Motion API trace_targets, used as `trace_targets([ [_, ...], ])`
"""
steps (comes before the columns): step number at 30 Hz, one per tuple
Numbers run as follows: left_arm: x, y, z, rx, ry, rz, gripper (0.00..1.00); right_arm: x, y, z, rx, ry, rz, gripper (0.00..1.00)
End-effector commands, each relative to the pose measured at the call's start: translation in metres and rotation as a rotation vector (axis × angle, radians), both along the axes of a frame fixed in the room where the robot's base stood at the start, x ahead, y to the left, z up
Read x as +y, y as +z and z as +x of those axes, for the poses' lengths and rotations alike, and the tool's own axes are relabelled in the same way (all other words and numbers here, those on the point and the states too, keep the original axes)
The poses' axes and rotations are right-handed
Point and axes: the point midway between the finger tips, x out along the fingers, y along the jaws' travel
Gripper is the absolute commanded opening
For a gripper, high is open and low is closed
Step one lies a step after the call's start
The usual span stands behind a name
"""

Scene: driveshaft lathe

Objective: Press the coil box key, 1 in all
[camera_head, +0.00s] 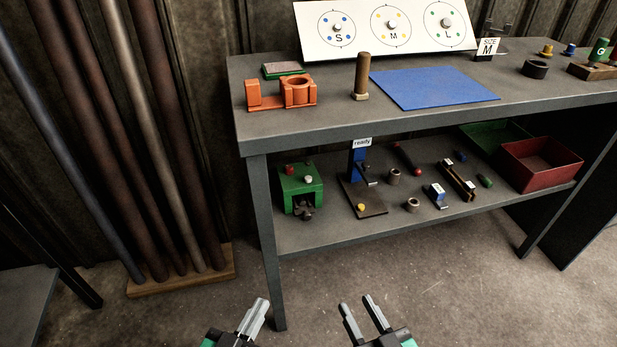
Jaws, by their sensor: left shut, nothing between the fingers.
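A green box (300,187) stands at the left end of the lower shelf, with a red knob (289,169) and a pale knob (308,179) on top. A dark metal part sits at its front foot. It may be the coil box, but no label shows, and I cannot tell which part is its key. My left gripper (263,302) is shut and empty, low in front of the bench. My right gripper (356,300) is open and empty, to the right of the left one. Both are apart from the bench and the box.
The bench's lower shelf (330,237) also holds a blue post labelled "ready" (357,165), rings, small parts and a red bin (541,163). The top carries an orange fixture (281,92), a bolt (361,76) and a blue mat (432,88). Tall bars (115,140) stand left. Floor ahead is clear.

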Motion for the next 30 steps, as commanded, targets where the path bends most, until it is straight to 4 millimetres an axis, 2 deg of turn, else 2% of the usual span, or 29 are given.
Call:
trace_targets([
  [6,0.0000,0.0000,0.0001,0.000,0.000,0.000,0.00,-0.0001,-0.0001,0.0000,0.000,0.000,0.000,0.34],
  [11,0.0000,0.0000,0.0001,0.000,0.000,0.000,0.00,0.0001,-0.0002,0.0001,0.000,0.000,0.000,0.03],
  [12,0.0000,0.0000,0.0001,0.000,0.000,0.000,0.00,0.0000,-0.0002,0.0001,0.000,0.000,0.000,0.00],
  [30,0.0000,0.0002,0.0002,-0.001,0.000,0.000,0.00,0.0000,0.0000,0.0001,0.000,0.000,0.000,0.00],
])
